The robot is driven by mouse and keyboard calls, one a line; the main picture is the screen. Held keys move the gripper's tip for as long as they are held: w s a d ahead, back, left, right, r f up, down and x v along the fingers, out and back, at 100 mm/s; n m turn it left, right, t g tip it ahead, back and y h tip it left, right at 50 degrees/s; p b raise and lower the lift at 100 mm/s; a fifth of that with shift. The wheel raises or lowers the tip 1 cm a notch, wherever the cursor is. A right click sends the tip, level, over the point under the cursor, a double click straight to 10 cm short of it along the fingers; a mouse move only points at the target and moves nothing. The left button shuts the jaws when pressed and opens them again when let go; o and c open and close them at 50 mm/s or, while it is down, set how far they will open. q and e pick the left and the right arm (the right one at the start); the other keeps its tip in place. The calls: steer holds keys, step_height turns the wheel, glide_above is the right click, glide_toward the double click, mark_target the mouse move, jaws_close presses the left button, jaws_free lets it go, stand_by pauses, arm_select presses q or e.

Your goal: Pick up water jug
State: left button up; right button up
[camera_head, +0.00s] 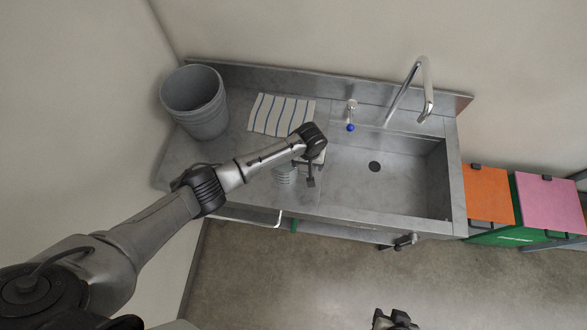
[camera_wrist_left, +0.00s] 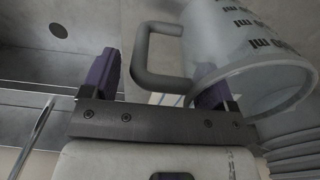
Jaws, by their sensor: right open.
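The water jug (camera_head: 286,174) is a clear grey vessel standing on the steel counter just left of the sink basin, partly hidden by my left arm. The left wrist view shows its pale body (camera_wrist_left: 250,60) with dark "ml" markings and a thick grey handle. My left gripper (camera_head: 309,172) is at the jug's right side. In the left wrist view its two purple fingers (camera_wrist_left: 155,72) stand apart with the handle (camera_wrist_left: 158,82) between them; a gap shows beside the left finger. My right gripper (camera_head: 395,320) is at the bottom edge, far from the jug; its fingers are barely visible.
A grey bucket (camera_head: 194,100) stands at the counter's left end. A striped cloth (camera_head: 281,115) lies behind the jug. The sink basin (camera_head: 400,170) is empty, with a tall faucet (camera_head: 427,85) and a blue-tipped tap (camera_head: 350,126). Orange (camera_head: 487,193) and pink (camera_head: 550,205) topped boxes stand right.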

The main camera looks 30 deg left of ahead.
arm_select(q)
steer(key=c, duration=1.1)
steer(key=shift+o, duration=0.2)
steer(key=shift+r, duration=0.15)
